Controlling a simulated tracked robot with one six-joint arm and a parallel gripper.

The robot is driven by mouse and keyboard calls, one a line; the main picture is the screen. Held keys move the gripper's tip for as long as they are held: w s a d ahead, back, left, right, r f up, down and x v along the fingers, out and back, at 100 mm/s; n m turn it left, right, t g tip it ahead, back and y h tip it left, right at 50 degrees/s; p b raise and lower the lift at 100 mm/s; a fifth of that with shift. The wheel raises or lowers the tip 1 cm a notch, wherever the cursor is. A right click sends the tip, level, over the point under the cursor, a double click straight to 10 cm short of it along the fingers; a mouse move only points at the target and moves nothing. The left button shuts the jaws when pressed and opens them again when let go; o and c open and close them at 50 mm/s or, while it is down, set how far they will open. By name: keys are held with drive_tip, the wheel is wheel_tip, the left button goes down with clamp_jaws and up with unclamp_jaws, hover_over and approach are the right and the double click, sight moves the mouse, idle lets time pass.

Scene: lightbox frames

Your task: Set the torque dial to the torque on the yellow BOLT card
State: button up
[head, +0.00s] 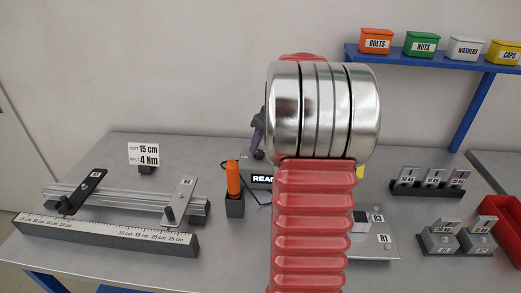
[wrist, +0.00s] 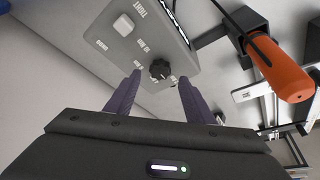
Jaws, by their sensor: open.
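A small card (head: 143,154) at the back left of the bench reads "15 cm" above "BOLT 4 Nm"; it looks white, and I see no clear yellow on it. The wrist view shows a grey box (wrist: 125,50) with a black dial (wrist: 160,69), small markings around it, a pale button (wrist: 124,25) and the words TIGHT and UNDO. The dial's setting is too small to read. My gripper (wrist: 160,77) is open, its purple fingertips on either side of the dial in the picture; I cannot tell whether they touch it. My arm hides the dial in the head view.
An orange-handled tool (head: 233,178) stands in a dark holder, also seen in the wrist view (wrist: 280,70). A rail with clamps (head: 120,197) and a ruler (head: 105,236) lie left. Weights (head: 428,180) and grey blocks (head: 440,239) stand right. Bins sit on a blue shelf (head: 430,60).

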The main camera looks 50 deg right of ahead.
sight(258, 152)
drive_tip(key=shift+x, duration=2.05)
drive_tip(key=shift+c, duration=0.2)
drive_tip(key=c, duration=1)
drive_tip(key=shift+c, duration=0.2)
drive_tip(key=shift+m+h, duration=0.3)
drive_tip(key=shift+m, duration=0.3)
drive_tip(key=shift+w+a+m+g+h, duration=0.15)
drive_tip(key=shift+m+h, duration=0.3)
drive_tip(key=shift+m, duration=0.7)
drive_tip(key=shift+a+m+g+h, duration=0.15)
drive_tip(key=shift+m+h, duration=0.3)
drive_tip(key=shift+m, duration=0.7)
drive_tip(key=shift+w+m+g+h, duration=0.1)
drive_tip(key=shift+m+g+h, duration=0.3)
drive_tip(key=shift+m, duration=1.05)
drive_tip(key=shift+w+m+g+h, duration=0.1)
drive_tip(key=shift+m+g+h, duration=0.3)
drive_tip(key=shift+m, duration=1.05)
